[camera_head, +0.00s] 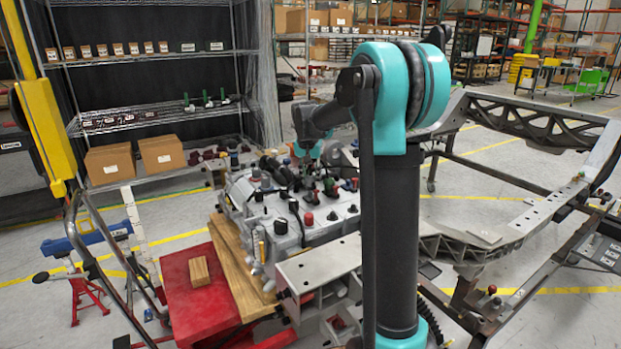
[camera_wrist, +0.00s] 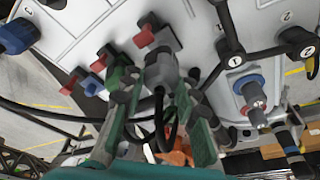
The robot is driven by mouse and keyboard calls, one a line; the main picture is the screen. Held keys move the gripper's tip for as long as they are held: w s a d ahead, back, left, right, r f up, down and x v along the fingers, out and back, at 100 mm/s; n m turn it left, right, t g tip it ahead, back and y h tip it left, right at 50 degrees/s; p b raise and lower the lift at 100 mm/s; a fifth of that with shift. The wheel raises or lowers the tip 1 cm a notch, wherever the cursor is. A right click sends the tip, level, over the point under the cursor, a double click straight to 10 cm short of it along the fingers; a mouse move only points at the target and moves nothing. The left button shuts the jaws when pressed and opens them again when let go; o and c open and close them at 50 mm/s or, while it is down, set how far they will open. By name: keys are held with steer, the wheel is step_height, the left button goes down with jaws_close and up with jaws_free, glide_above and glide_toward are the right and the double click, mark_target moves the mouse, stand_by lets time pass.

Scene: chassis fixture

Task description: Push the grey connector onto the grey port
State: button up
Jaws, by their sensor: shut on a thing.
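In the wrist view, my gripper (camera_wrist: 167,98) has green-and-dark fingers closed on a dark grey connector (camera_wrist: 160,70). A black cable (camera_wrist: 158,105) runs back from the connector between the fingers. The connector's front end points to the pale panel (camera_wrist: 205,50), close to a grey block (camera_wrist: 166,40) beside a red part (camera_wrist: 144,35). I cannot tell whether the connector touches this block or whether the block is the grey port. In the head view, my gripper is small above the grey chassis unit (camera_head: 285,205), and the connector is not distinguishable.
Red fittings (camera_wrist: 101,62) and a blue fitting (camera_wrist: 88,84) lie left of my gripper. A larger blue-collared fitting (camera_wrist: 252,98) and black numbered knobs (camera_wrist: 232,45) are at right. Loose black cables cross the panel. A red stand (camera_head: 205,305) is in front of the unit.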

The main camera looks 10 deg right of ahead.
mark_target(310, 185)
steer(key=shift+f, duration=0.15)
steer(key=shift+f, duration=1.05)
steer(key=shift+f, duration=0.4)
steer(key=o, duration=1.2)
steer(key=shift+r, duration=2.95)
